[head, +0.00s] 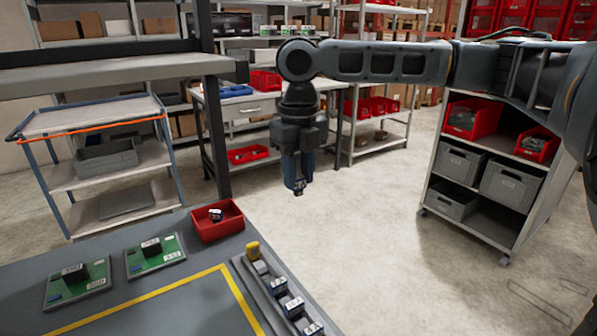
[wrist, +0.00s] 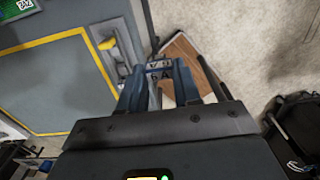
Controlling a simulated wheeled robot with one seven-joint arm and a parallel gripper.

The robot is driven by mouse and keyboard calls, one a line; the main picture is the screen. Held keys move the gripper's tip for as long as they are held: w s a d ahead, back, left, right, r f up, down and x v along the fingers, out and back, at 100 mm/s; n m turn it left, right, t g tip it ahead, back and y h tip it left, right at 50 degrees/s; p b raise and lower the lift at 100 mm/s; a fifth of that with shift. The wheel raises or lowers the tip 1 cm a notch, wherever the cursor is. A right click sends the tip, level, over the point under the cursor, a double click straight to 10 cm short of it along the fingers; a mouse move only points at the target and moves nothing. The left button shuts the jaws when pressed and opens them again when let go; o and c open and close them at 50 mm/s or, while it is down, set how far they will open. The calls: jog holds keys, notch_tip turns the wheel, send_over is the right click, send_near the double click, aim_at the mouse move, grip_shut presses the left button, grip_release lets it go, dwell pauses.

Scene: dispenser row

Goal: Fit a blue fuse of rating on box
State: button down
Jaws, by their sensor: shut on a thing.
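My gripper (head: 297,184) hangs in the air over open floor, beyond the table's far right edge. In the wrist view its blue fingers (wrist: 160,90) are shut on a small dark fuse (wrist: 160,74) with a white label, which seems to read "5 A" though it is blurred. The fuse's body colour is unclear. The dispenser row (head: 277,290) lies along the table's right edge, with a yellow part (head: 252,250) at its far end and several labelled dark pieces. Two green boards with black blocks and white labels lie on the table, one at left (head: 78,285) and one nearer the middle (head: 155,254).
A red bin (head: 217,222) with a small piece inside stands at the table's far corner. A yellow line (head: 150,300) marks an area on the grey table. A cart (head: 100,150) stands at left, a shelf unit (head: 485,175) at right. The floor between is clear.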

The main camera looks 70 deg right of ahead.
jog(key=shift+r, duration=0.15)
jog(key=shift+r+p, duration=1.35)
